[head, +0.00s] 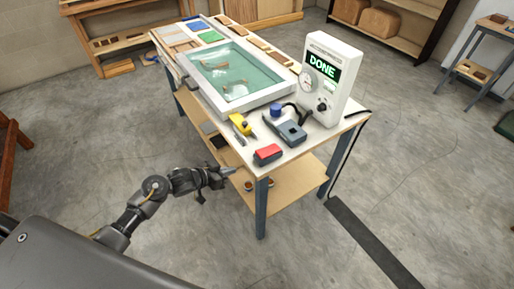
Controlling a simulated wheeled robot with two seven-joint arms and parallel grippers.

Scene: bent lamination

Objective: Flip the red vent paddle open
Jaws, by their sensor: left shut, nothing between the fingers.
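The red vent paddle (268,151) lies on top of a small dark block at the near corner of the workbench (292,157). It looks flat, but it is too small to tell its exact angle. My left gripper (228,171) is shut and empty. In the picture it is left of and a little below the paddle, beside the bench's near left edge and apart from the paddle. My right gripper is not in view.
A white control box (330,75) reads "DONE" at the bench's right. A grey device (292,132) and a yellow tool (240,124) lie behind the paddle. A white-framed tray (187,92) with a green sheet fills the middle.

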